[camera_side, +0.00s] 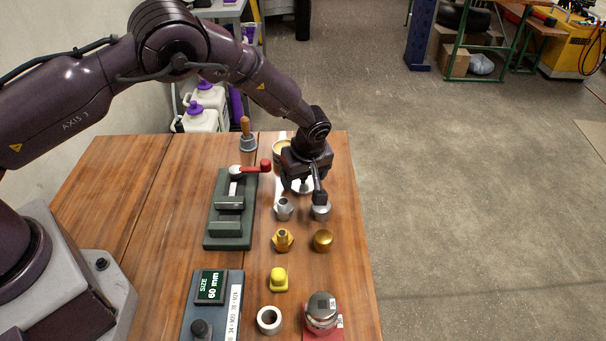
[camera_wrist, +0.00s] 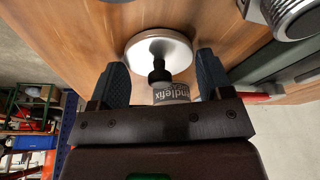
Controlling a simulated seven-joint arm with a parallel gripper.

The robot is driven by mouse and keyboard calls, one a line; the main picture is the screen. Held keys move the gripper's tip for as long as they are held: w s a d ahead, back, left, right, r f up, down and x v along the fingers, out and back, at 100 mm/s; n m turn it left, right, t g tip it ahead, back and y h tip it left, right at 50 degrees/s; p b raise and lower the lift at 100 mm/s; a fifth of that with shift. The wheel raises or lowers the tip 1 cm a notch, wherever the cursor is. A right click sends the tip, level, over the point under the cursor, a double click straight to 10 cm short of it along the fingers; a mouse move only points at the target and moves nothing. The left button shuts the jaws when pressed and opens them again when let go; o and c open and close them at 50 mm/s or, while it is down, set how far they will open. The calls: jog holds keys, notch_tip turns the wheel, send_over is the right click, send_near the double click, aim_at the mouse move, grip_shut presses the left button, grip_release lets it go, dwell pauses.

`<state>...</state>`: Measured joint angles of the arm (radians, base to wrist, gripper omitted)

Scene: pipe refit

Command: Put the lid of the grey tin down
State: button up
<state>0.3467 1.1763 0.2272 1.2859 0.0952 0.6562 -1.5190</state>
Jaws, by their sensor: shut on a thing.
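My gripper (camera_side: 303,180) is low over the far right of the table, pointing down. In the wrist view, its two dark fingers (camera_wrist: 162,72) flank a grey labelled piece (camera_wrist: 170,92) with a black stem, which I take for the lid; the palm hides part of it. Beyond the stem lies a pale round disc (camera_wrist: 150,47). The disc also shows under the gripper in the side view (camera_side: 302,187), partly hidden. I cannot tell whether stem and disc touch.
A green vise (camera_side: 228,228) with a red handle stands left of the gripper. A wooden-handled tool (camera_side: 246,136) is behind it. Silver and brass fittings (camera_side: 283,240) stand in front, with a yellow piece (camera_side: 279,280) and a grey jar (camera_side: 322,308) nearer. The left tabletop is clear.

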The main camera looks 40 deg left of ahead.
jog(key=shift+f, duration=0.15)
jog(key=o, duration=0.9)
